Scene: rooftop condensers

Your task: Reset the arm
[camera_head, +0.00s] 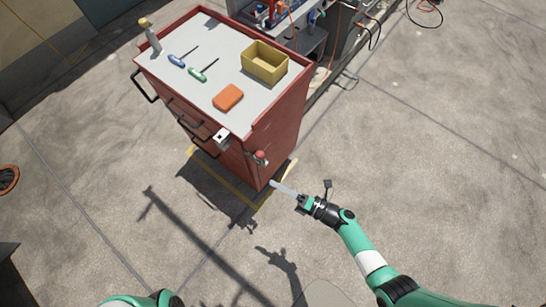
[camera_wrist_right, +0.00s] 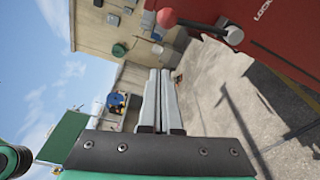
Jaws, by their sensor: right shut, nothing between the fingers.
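My right gripper (camera_head: 275,185) is the one on the green arm at the lower right. It is shut and empty, pointing left just off the lower corner of the red tool cabinet (camera_head: 281,128). In the right wrist view the two grey fingers of the gripper (camera_wrist_right: 160,72) lie together with nothing between them. My left gripper is out of view; only a green part of that arm shows at the bottom edge.
On the cabinet top stand a yellow bin (camera_head: 264,62), an orange block (camera_head: 228,97), a blue-handled screwdriver (camera_head: 177,61), a green-handled one (camera_head: 198,75) and a bottle (camera_head: 152,38). Cables (camera_head: 375,25) hang at the upper right. Concrete floor (camera_head: 440,130) to the right is clear.

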